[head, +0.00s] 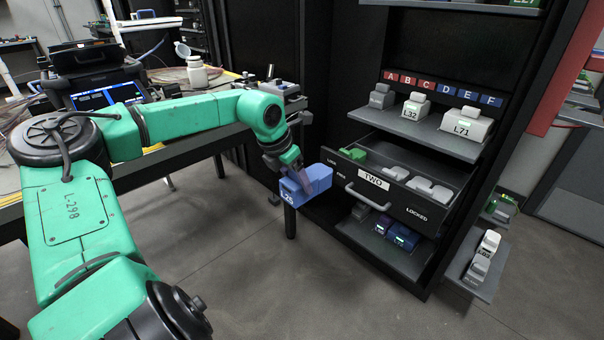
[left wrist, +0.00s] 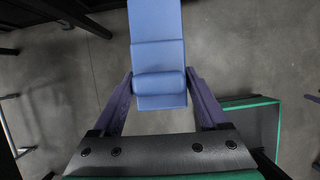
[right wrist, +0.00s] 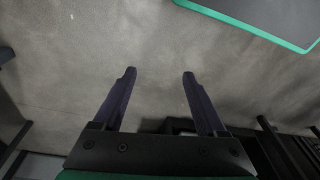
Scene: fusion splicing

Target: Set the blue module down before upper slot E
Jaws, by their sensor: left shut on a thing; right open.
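The blue module (head: 312,184) is in my left gripper (head: 300,183), held in the air to the left of the cabinet's open drawer. The left wrist view shows the module (left wrist: 158,60) with both fingers of the left gripper (left wrist: 158,85) closed on its sides. The upper shelf (head: 412,126) carries slot tags A to F, A to C red and D to F blue. The blue tag E (head: 467,95) is second from the right. A grey module marked L71 (head: 467,125) stands below tags D and E. My right gripper (right wrist: 160,82) is open and empty over bare floor.
A module marked L32 (head: 415,110) stands on the shelf. A workbench (head: 180,150) is at the left. The floor in front is clear.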

